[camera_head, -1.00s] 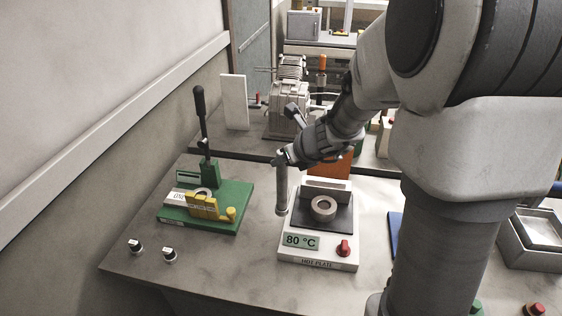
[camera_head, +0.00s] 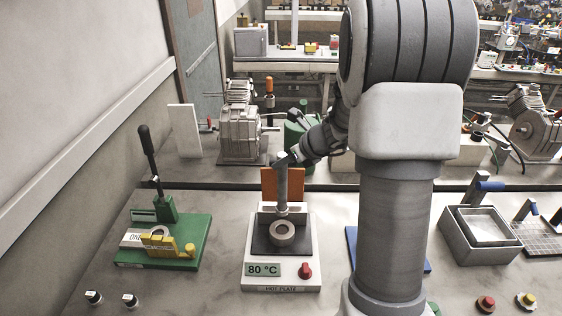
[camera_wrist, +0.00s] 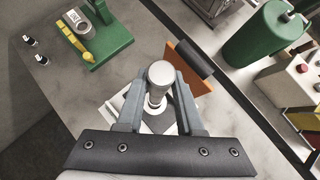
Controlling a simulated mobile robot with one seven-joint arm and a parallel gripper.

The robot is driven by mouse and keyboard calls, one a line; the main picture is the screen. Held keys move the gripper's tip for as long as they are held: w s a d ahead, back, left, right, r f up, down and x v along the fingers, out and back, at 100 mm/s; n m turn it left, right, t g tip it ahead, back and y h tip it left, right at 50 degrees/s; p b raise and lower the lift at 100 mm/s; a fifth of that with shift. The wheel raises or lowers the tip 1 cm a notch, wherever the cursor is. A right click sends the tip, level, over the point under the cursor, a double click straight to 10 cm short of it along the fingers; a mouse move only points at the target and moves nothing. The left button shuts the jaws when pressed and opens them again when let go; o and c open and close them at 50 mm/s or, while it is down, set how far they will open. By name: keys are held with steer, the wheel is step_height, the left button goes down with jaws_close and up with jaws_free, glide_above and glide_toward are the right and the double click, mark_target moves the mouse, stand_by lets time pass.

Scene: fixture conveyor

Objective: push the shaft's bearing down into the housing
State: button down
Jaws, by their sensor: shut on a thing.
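My gripper (camera_head: 287,160) is shut on an upright grey shaft (camera_head: 283,183), near its top end. In the wrist view my gripper (camera_wrist: 158,105) has one finger on each side of the shaft (camera_wrist: 160,78). The shaft's lower end has a slightly wider collar, perhaps the bearing (camera_head: 283,210). A grey ring-shaped part, which looks like the housing (camera_head: 283,246), lies on the dark top of the white hot plate (camera_head: 295,273), marked 80 °C. The shaft's lower end appears just above or behind the ring's opening. I cannot tell whether they touch.
A green lever press (camera_head: 195,245) with a yellow part stands left. An orange panel (camera_head: 268,186) stands behind the hot plate, also close in the wrist view (camera_wrist: 187,62). Grey metal trays (camera_head: 460,240) are at the right. Bare bench lies between press and hot plate.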

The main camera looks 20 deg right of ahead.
mark_target(286, 190)
steer(key=shift+f+b, duration=3.4)
steer(key=shift+f, duration=0.2)
steer(key=shift+f+b, duration=0.35)
steer(key=shift+b, duration=0.1)
steer(key=shift+f+b, duration=1.05)
steer(key=shift+f, duration=0.1)
steer(key=shift+c, duration=2.3)
jaws_free()
steer(key=shift+s+f, duration=0.1)
steer(key=shift+f, duration=0.05)
